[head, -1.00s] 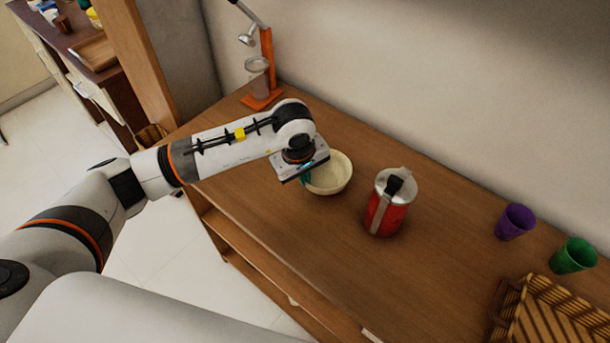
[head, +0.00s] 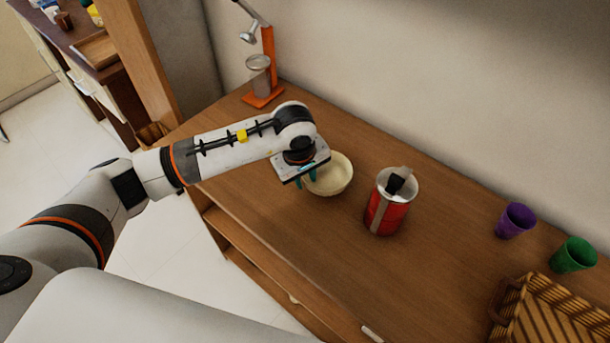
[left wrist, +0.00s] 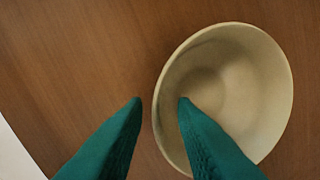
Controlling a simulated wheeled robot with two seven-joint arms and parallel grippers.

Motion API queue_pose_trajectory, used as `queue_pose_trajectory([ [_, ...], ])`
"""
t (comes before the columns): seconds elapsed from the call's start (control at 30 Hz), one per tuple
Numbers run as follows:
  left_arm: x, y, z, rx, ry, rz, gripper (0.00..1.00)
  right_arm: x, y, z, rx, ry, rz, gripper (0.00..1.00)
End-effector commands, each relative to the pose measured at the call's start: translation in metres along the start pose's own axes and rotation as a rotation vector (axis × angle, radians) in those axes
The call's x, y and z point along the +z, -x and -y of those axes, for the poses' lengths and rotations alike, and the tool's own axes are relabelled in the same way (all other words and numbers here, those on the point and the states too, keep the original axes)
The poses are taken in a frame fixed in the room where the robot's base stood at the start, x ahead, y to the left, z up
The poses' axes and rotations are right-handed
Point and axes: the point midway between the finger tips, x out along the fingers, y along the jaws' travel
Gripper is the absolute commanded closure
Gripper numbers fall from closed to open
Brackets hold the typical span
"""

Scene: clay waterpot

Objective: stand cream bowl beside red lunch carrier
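The cream bowl (head: 333,177) stands upright on the wooden table, to the left of the red lunch carrier (head: 388,205), with a gap between them. The carrier has a silver lid and a black latch or handle. My left gripper (head: 306,181) is at the bowl's left rim, pointing down. In the left wrist view the teal fingers (left wrist: 160,100) are apart, one outside the bowl's rim and one over the inside of the bowl (left wrist: 262,90). The wall of the bowl lies between them, and neither finger clearly presses on it. My right gripper is out of view.
A purple cup (head: 516,221) and a green cup (head: 573,255) stand to the right, with a wicker basket (head: 550,312) in front. An orange stand with a glass (head: 259,77) is at the back left. The table between carrier and cups is clear.

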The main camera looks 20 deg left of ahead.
Motion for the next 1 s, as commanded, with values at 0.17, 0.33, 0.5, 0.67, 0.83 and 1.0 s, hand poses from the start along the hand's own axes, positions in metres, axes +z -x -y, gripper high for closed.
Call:
queue_pose_trajectory([
  [0.17,0.002,0.032,0.002,-0.009,-0.002,0.006,0.75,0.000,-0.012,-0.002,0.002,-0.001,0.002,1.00],
  [0.33,0.001,0.070,0.001,-0.008,-0.003,0.007,0.75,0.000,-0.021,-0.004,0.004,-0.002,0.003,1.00],
  [0.5,0.001,0.100,0.001,-0.006,-0.001,0.004,0.75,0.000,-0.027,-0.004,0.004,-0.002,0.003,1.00],
  [0.67,0.001,0.114,0.000,-0.003,0.000,0.003,0.75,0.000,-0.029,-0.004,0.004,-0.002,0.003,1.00],
  [0.83,0.000,0.117,0.000,-0.002,0.000,0.002,0.75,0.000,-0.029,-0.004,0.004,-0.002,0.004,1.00],
  [1.0,0.000,0.117,0.000,-0.002,0.000,0.002,0.75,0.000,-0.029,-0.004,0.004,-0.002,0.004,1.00],
])
